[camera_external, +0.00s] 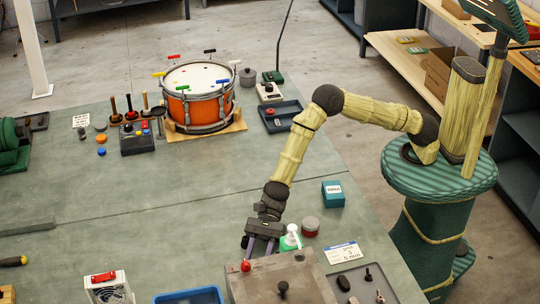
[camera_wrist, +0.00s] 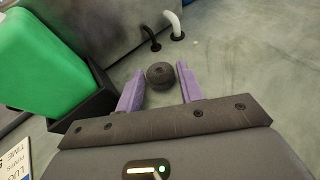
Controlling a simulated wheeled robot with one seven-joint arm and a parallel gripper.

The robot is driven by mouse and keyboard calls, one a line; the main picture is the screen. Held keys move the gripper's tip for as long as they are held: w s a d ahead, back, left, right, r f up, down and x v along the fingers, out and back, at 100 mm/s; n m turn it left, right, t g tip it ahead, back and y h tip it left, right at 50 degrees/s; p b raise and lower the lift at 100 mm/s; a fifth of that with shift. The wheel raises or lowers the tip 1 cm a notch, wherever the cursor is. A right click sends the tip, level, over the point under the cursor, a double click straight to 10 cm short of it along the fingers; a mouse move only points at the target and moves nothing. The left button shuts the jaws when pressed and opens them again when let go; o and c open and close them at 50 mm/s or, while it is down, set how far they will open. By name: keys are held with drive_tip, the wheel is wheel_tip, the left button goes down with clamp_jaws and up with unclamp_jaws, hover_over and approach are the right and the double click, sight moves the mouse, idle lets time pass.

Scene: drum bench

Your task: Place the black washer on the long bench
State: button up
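My gripper (camera_external: 262,243) reaches down over the near part of the green-topped long bench (camera_external: 205,225). In the wrist view its two purple fingers (camera_wrist: 160,88) are apart. A small dark round piece with a dimple in its top (camera_wrist: 160,75), which looks like the black washer, sits between and just beyond the fingertips. I cannot tell whether either finger touches it. It rests on or just above a greyish-green surface. In the external view, the gripper and the things around it hide this piece.
A metal box (camera_external: 265,278) stands just in front of my gripper. A green and white bottle (camera_external: 291,238), a red-grey tin (camera_external: 310,227) and a teal box (camera_external: 333,194) stand to its right. An orange drum (camera_external: 197,108) stands further back. The bench's middle left is mostly clear.

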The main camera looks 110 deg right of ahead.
idle(0.3)
drive_tip(key=c, duration=0.6)
drive_tip(key=shift+c, duration=0.5)
drive_tip(key=shift+r, duration=0.1)
wheel_tip(320, 180, up, 10)
drive_tip(key=shift+f, duration=0.1)
drive_tip(key=shift+c, duration=0.2)
